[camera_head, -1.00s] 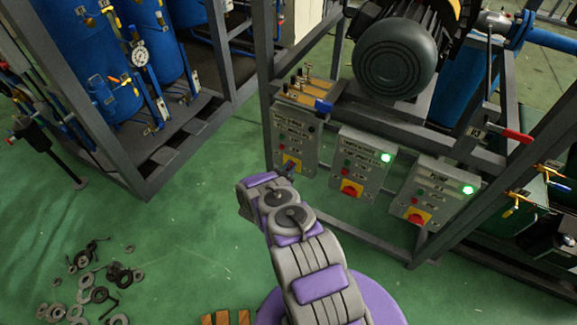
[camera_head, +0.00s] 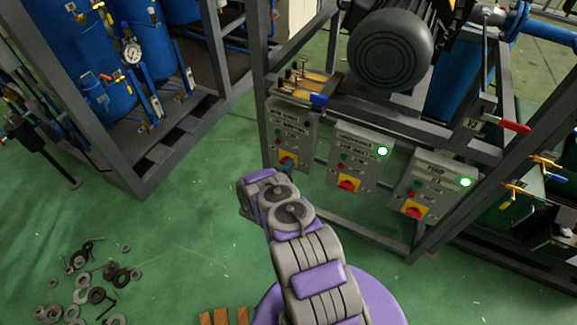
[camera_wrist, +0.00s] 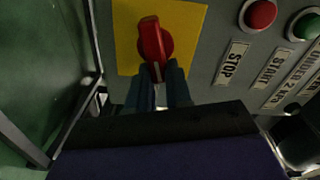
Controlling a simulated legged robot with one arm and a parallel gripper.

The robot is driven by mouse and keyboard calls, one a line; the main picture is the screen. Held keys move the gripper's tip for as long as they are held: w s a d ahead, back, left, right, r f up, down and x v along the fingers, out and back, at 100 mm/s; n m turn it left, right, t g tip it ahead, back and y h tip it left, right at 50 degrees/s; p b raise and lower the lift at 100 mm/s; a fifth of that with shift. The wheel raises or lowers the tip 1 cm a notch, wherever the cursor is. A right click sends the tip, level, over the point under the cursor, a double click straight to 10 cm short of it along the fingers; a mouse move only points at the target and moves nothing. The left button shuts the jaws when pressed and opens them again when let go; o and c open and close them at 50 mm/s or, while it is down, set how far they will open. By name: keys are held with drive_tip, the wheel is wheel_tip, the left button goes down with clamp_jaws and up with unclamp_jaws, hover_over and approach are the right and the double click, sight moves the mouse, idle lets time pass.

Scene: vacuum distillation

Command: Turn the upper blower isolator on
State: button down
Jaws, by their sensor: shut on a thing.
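The red isolator knob (camera_wrist: 153,42) sits on a yellow plate (camera_wrist: 190,22) in the wrist view. Its handle runs nearly up and down in that picture, tilted slightly. My gripper (camera_wrist: 162,82) is shut on the knob's lower end, one finger on each side. In the head view the leftmost grey control panel (camera_head: 290,130) carries this yellow plate, partly covered by my gripper (camera_head: 287,167). No lit green lamp shows on this panel. Its label is too small to read surely.
The middle panel (camera_head: 357,157) and right panel (camera_head: 433,185) each have a red knob on yellow and a lit green lamp. A red stop button (camera_wrist: 260,14) sits beside the knob. Metal frame posts flank the panels. Washers (camera_head: 98,294) lie on the floor at lower left.

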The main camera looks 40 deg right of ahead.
drive_tip(key=shift+s+f+m+b, duration=0.15)
drive_tip(key=shift+f+m, duration=0.15)
drive_tip(key=shift+m, duration=0.5)
drive_tip(key=shift+s+f+m+b, duration=0.15)
drive_tip(key=shift+f+m, duration=0.1)
drive_tip(key=shift+m, duration=0.55)
drive_tip(key=shift+f, duration=0.1)
drive_tip(key=c, duration=1)
unclamp_jaws()
drive_tip(key=shift+w+d, duration=0.1)
drive_tip(key=shift+c, duration=0.2)
drive_tip(key=p+v, duration=0.1)
drive_tip(key=v, duration=1.6)
drive_tip(key=shift+a, duration=0.25)
